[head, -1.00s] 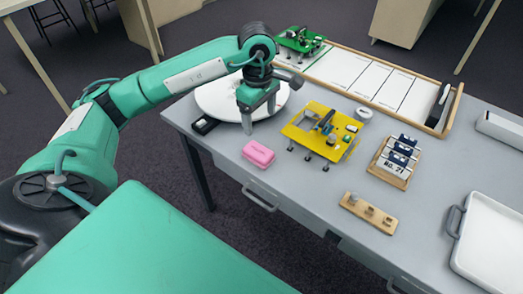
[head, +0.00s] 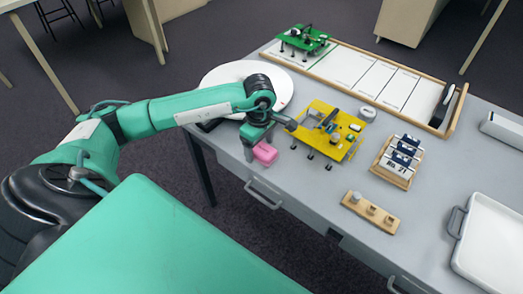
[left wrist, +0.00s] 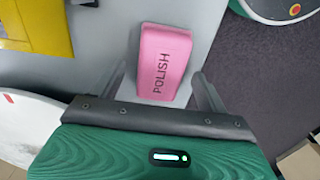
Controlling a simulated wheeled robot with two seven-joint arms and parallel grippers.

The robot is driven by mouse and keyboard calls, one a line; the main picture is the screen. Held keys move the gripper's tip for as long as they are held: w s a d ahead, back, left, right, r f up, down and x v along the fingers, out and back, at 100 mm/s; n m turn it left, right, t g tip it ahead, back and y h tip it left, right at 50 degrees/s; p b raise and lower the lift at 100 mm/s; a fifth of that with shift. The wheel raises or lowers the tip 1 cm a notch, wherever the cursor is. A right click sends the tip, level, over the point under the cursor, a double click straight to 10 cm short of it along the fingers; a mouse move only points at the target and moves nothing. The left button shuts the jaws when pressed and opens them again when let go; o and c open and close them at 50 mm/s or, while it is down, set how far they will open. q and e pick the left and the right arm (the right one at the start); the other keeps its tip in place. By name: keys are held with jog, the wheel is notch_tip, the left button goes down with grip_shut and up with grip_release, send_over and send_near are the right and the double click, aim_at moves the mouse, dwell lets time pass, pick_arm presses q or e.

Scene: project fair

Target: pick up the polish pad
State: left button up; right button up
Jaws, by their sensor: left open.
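The polish pad is a pink block (head: 265,153) on the grey table near its front edge. In the left wrist view the pad (left wrist: 163,62) shows its top with the word POLISH. My left gripper (head: 256,146) is just over the pad and hides part of it in the head view. In the left wrist view the two open fingers (left wrist: 160,85) stand on either side of the pad's near end, with room beside it. I cannot tell whether they reach down to its height. My right gripper is not in view.
A yellow board (head: 327,130) on short legs stands right of the pad. A white round disc (head: 225,76) lies behind my left arm. A wooden block with pegs (head: 369,213), a rack (head: 396,165) and a white tray (head: 492,250) are farther right.

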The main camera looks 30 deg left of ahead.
aim_at(260, 147)
pick_arm(q)
jog(key=shift+f, duration=0.45)
jog(key=shift+c, duration=0.3)
jog(key=c, duration=1)
jog(key=shift+r, duration=0.15)
notch_tip(260, 147, up, 20)
